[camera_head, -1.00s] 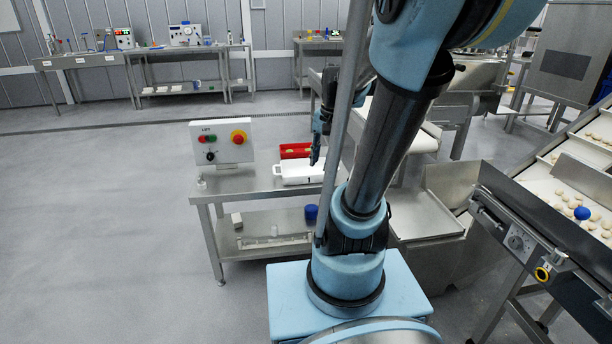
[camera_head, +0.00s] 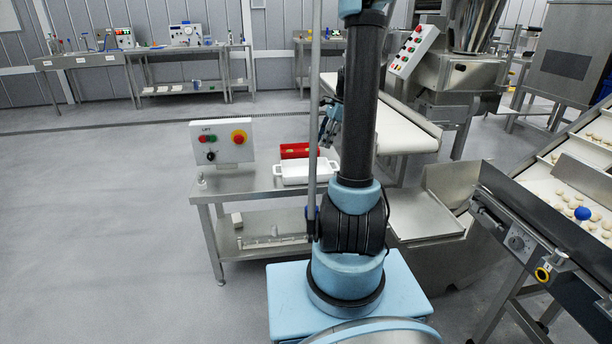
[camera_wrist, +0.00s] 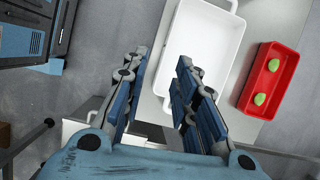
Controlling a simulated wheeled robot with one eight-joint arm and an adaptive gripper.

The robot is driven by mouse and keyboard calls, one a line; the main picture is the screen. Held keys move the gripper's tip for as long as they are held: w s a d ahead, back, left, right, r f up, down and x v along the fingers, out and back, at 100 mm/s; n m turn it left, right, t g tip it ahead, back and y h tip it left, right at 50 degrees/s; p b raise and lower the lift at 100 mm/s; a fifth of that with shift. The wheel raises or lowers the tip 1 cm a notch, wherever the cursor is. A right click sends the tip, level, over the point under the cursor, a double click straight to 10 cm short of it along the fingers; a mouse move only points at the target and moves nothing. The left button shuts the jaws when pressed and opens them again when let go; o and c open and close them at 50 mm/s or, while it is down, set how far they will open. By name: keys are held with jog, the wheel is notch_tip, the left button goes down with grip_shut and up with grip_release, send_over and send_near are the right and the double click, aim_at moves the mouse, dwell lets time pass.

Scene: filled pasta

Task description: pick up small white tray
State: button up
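The small white tray (camera_head: 290,178) lies on the steel table, partly hidden by my arm and a thin pole in the head view. In the head view my gripper (camera_head: 328,122) is partly hidden behind the arm.
A red tray (camera_head: 297,149) sits close to the white one; the wrist view shows green pieces in this red tray (camera_wrist: 250,98). A LIFT control box (camera_head: 222,142) stands at the table's left. A conveyor (camera_head: 405,135) is right of the table. Floor at left is clear.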

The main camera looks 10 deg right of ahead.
jog(key=w+f, duration=0.1)
jog(key=w, duration=0.1)
jog(key=m, duration=0.1)
send_near(309, 176)
jog(key=x, duration=1)
jog(key=shift+w, duration=0.15)
grip_shut()
